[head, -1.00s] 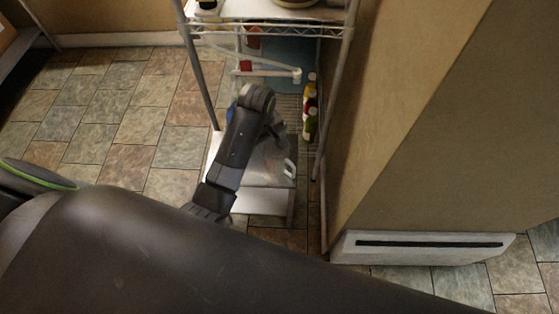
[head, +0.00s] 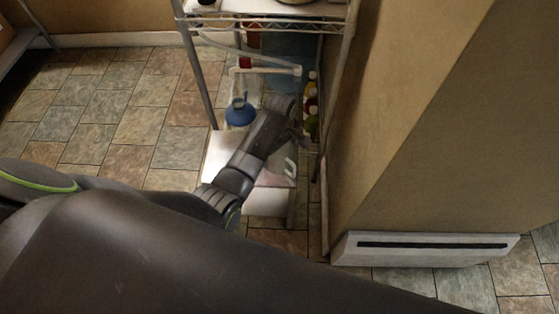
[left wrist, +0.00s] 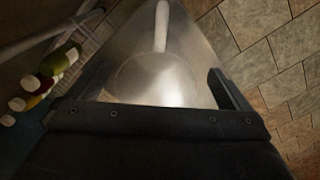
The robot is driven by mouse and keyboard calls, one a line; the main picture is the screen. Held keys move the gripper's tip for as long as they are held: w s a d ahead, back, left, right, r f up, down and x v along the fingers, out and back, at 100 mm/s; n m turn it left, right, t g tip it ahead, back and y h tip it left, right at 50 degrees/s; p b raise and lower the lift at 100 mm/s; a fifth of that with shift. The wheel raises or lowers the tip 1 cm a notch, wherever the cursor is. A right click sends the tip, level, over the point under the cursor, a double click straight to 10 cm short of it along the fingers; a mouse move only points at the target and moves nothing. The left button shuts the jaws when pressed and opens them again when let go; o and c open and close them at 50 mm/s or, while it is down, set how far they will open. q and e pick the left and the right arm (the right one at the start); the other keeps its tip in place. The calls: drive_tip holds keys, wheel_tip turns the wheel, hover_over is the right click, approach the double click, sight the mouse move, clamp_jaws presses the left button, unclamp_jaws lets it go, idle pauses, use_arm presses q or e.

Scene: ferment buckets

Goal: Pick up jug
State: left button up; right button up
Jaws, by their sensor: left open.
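A clear, greyish jug with a white handle (head: 290,166) appears to stand on the white-sided stand (head: 266,203) under the wire shelf; my arm hides most of it in the head view. In the left wrist view a see-through, shiny body with a round base (left wrist: 155,82) and a white handle-like bar (left wrist: 162,25) fills the space ahead of the fingers. My left gripper (head: 299,138) is open, close to the jug. In the left wrist view the jug appears between the spread fingers (left wrist: 160,88); contact cannot be told. My right gripper is out of view.
A blue rounded container (head: 239,113) stands behind my left arm. Several small bottles (head: 311,108) are beside the shelf's right post; they show in the left wrist view (left wrist: 45,75). The wire shelf (head: 265,23) is above. A tan wall (head: 410,130) bounds the right. Left floor is clear.

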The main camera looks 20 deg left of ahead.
sight(279, 158)
use_arm(q)
drive_tip(key=f, duration=0.1)
drive_tip(key=f+b, duration=0.1)
drive_tip(key=f, duration=0.3)
drive_tip(key=shift+w+a+f, duration=0.15)
drive_tip(key=shift+w+f, duration=0.05)
drive_tip(key=shift+w, duration=0.05)
drive_tip(key=shift+f, duration=0.2)
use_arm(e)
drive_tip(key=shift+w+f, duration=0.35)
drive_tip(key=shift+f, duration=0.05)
use_arm(q)
drive_tip(key=shift+c, duration=0.3)
drive_tip(key=c, duration=0.7)
drive_tip(key=shift+c, duration=1)
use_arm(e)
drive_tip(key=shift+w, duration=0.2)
